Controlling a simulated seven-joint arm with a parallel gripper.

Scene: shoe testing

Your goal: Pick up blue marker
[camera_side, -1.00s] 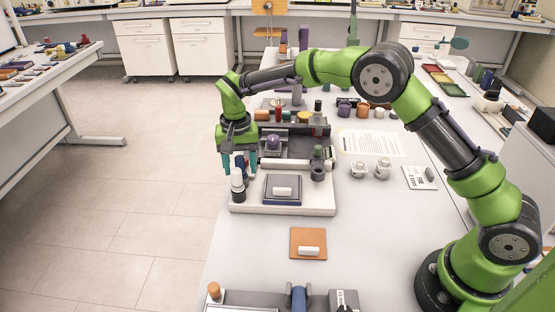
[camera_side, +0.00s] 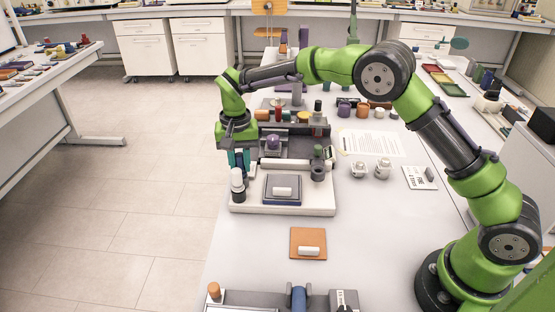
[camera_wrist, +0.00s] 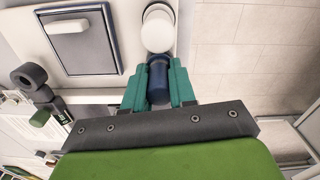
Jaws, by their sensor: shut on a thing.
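The blue marker (camera_wrist: 158,82) is a dark blue cylinder, gripped between the two teal fingers of my gripper (camera_wrist: 159,88) in the wrist view. In the side view my gripper (camera_side: 239,159) points down at the left edge of the white tray-like base, with the fingers close together around the marker (camera_side: 239,168). A white-capped marker (camera_side: 237,180) stands upright just in front of it, in a dark holder (camera_side: 238,195). It also shows in the wrist view (camera_wrist: 158,28). I cannot tell whether the blue marker still touches its holder.
The white base (camera_side: 285,209) carries a dark pad with a white eraser-like block (camera_side: 282,191). A purple knob (camera_side: 273,142) and a dark ring (camera_side: 317,172) stand nearby. An orange pad (camera_side: 308,243) lies in front. The table right of it is clear.

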